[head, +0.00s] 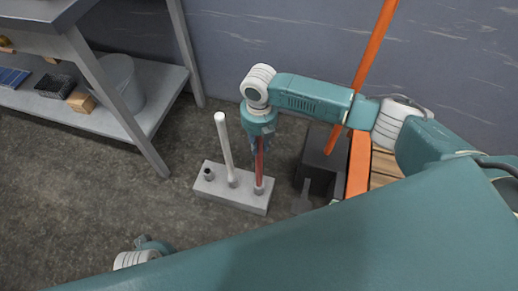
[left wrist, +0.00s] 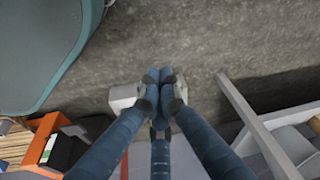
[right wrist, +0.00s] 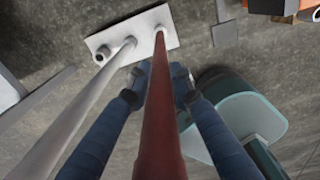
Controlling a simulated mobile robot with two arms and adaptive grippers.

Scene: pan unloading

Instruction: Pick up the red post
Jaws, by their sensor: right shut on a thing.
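The red post (head: 259,168) stands upright at the right end of a light grey base block (head: 238,200). It also shows in the right wrist view (right wrist: 163,110), running between the fingers, its lower end at the block's socket. My right gripper (head: 258,146) comes down over the post from above and is shut on it; its fingertips (right wrist: 160,82) lie on both sides of the post. Part of the post's upper length is hidden by the gripper in the head view. My left gripper (left wrist: 157,84) has its fingertips together, with nothing seen between them.
A white post (head: 224,145) stands in the block's middle, close left of the red one. An empty socket (head: 208,174) is at the left end. A dark box (head: 322,168) and orange frame (head: 360,160) stand right. A grey shelf (head: 160,100) stands left; floor between is clear.

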